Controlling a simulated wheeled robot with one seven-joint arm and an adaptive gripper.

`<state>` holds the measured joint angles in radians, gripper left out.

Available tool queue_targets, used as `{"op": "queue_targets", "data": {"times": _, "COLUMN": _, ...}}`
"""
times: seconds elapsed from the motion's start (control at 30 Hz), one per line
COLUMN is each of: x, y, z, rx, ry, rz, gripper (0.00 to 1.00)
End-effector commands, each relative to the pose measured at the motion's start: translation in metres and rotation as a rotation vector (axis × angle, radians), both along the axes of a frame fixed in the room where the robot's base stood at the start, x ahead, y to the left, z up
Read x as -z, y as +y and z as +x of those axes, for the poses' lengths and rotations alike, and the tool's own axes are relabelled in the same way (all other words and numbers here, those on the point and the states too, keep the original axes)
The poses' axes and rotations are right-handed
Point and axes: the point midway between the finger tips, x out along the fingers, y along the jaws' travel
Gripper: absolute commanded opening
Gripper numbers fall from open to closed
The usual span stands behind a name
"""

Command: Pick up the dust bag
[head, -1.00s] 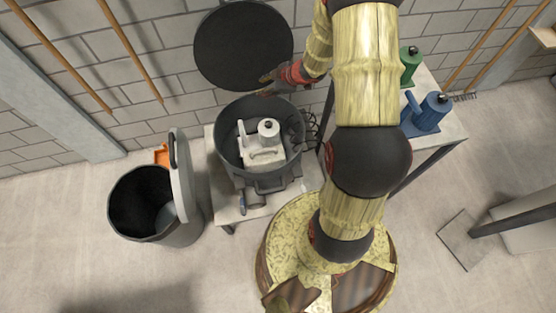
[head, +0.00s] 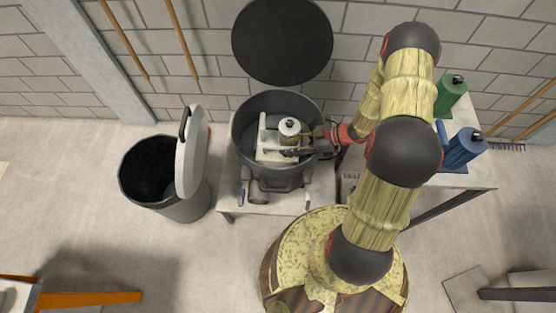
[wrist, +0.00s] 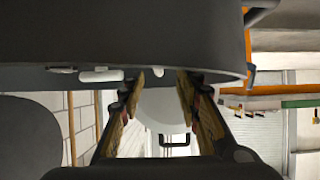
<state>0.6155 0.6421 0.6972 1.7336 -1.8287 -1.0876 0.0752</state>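A white object (head: 268,150) lies inside the open dark drum (head: 243,112). It has a flat pale body and a short cylinder with a black knob on top, and I take it for the dust bag. My gripper (head: 294,143) reaches in from the right over the drum, its fingers overlapping the object's right side in the head view. I cannot tell whether they touch it. In the wrist view my gripper (wrist: 161,76) is open, with a gap between the fingertips and nothing held. The drum (wrist: 130,35) fills the top there, and the white object is not clearly visible.
A dark round lid (head: 282,40) stands raised behind the drum. A dark bin (head: 150,170) with a grey lid (head: 192,152) tilted up is at the left. Green (head: 450,95) and blue (head: 463,150) canisters stand on the bench at the right.

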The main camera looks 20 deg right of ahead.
Motion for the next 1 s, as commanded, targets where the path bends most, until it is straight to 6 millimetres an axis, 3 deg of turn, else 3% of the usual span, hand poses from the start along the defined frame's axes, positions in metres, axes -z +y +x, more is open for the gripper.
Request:
{"op": "queue_targets", "data": {"times": 0.03, "x": 0.009, "y": 0.007, "z": 0.003, "rx": -0.004, "ry": 0.0, "rz": 0.0, "gripper": 0.33}}
{"op": "queue_targets", "data": {"times": 0.23, "x": 0.019, "y": 0.025, "z": 0.012, "rx": -0.003, "ry": 0.001, "rz": 0.001, "gripper": 0.33}}
{"op": "queue_targets", "data": {"times": 0.53, "x": 0.019, "y": 0.027, "z": 0.013, "rx": 0.0, "ry": 0.001, "rz": 0.001, "gripper": 0.33}}
{"op": "queue_targets", "data": {"times": 1.0, "x": 0.019, "y": 0.027, "z": 0.013, "rx": 0.0, "ry": 0.001, "rz": -0.001, "gripper": 0.06}}
